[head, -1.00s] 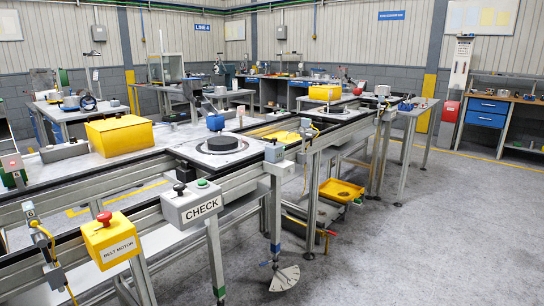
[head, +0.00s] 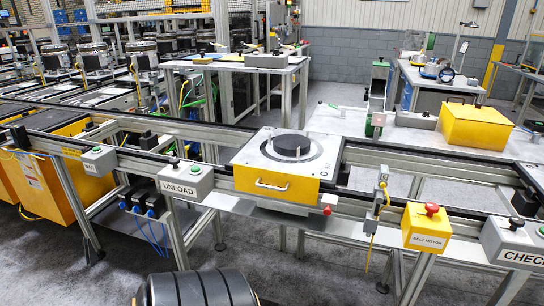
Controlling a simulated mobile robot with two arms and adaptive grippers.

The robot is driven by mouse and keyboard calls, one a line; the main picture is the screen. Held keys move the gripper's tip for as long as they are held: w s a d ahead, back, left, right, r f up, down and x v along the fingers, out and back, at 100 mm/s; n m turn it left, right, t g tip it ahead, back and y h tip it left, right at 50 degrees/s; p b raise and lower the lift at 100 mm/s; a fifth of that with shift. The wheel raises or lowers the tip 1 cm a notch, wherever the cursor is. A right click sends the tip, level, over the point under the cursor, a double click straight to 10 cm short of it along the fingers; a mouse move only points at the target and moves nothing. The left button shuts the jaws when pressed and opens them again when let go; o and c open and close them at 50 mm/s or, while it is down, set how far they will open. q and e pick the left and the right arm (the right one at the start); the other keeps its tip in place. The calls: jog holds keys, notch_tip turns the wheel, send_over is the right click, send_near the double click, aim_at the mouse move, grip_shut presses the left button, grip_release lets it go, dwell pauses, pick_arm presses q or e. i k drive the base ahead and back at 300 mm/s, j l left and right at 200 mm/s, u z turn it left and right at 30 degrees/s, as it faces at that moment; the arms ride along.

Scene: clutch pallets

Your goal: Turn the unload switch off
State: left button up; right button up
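The grey UNLOAD box (head: 185,182) is mounted on the front rail of the conveyor, left of centre in the head view. A small black-topped switch (head: 174,161) stands up at the left of its top. A green button (head: 195,169) sits beside the switch on the right. The switch is too small for me to tell its on or off position. Neither of my grippers is in view, and nothing is touching the box.
A pallet (head: 259,152) with a black disc (head: 292,146) sits on the conveyor right of the UNLOAD box. The yellow BELT MOTOR box (head: 427,227) and grey CHECK box (head: 516,244) are farther right. A dark ribbed round object (head: 196,289), unidentified, is at the bottom edge.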

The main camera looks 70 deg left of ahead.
aim_at(175, 161)
jog(key=u, duration=2.8)
